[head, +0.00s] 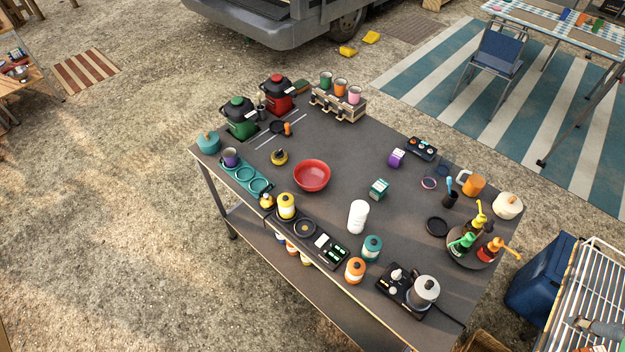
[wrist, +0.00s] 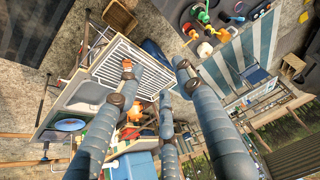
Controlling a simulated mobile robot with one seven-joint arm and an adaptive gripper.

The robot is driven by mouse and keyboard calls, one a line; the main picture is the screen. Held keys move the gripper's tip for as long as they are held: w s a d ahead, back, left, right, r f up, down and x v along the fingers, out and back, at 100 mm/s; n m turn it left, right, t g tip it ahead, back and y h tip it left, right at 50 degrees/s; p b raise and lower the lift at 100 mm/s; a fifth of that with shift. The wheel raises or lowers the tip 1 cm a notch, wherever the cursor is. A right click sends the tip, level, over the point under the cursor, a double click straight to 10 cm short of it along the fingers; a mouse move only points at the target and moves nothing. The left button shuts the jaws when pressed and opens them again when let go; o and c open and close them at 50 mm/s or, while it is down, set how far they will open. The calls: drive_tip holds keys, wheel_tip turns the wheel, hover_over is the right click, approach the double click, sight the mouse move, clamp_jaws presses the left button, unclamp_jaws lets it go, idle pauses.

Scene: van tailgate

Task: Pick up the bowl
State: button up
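The red bowl (head: 312,176) stands upright and looks empty on the dark table (head: 335,140), left of the middle in the head view. I do not make it out in the wrist view. My gripper (wrist: 157,78) shows in the wrist view as long grey-blue fingers, spread apart with nothing between them. It is far from the bowl, over the area of a white wire rack (wrist: 130,65). A grey part at the lower right edge of the head view seems to be mine.
A yellow-and-black item (head: 279,157) sits close left of the bowl. A white bottle (head: 357,217) and a teal box (head: 378,189) stand to its right. A black tray (head: 325,248) lies along the front edge. Pump bottles (head: 464,243) stand at the right end. Table behind the bowl is clear.

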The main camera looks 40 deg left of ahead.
drive_tip(key=shift+c, duration=0.3)
drive_tip(key=w+a+r+g+y+p, duration=0.1)
drive_tip(key=w+a+y, duration=0.1)
drive_tip(key=w+a, duration=1)
drive_tip(key=w+a+f+g+p, duration=0.1)
drive_tip(key=w+a+f, duration=0.2)
drive_tip(key=w+a, duration=0.35)
drive_tip(key=w+a+f+g, duration=0.15)
drive_tip(key=w+a, duration=0.25)
drive_tip(key=a, duration=0.6)
drive_tip(key=w+a+f, duration=0.1)
drive_tip(key=a+f, duration=0.5)
drive_tip(key=a, duration=0.3)
drive_tip(key=w+a+f, duration=0.1)
drive_tip(key=a+f, duration=0.5)
drive_tip(key=a, duration=0.4)
drive_tip(key=s+a+f+g, duration=0.1)
drive_tip(key=s+a+f, duration=0.1)
drive_tip(key=a+f, duration=0.5)
drive_tip(key=s+a+f+g+p, duration=0.1)
drive_tip(key=s+a+f, duration=0.1)
drive_tip(key=a+f, duration=0.5)
drive_tip(key=shift+s+a+f+m+y+p, duration=0.3)
drive_tip(key=shift+s+a+f+m, duration=0.1)
drive_tip(key=shift+a, duration=0.65)
drive_tip(key=shift+f, duration=0.1)
drive_tip(key=x, duration=0.8)
drive_tip(key=shift+f+b, duration=0.15)
drive_tip(key=shift+b, duration=0.2)
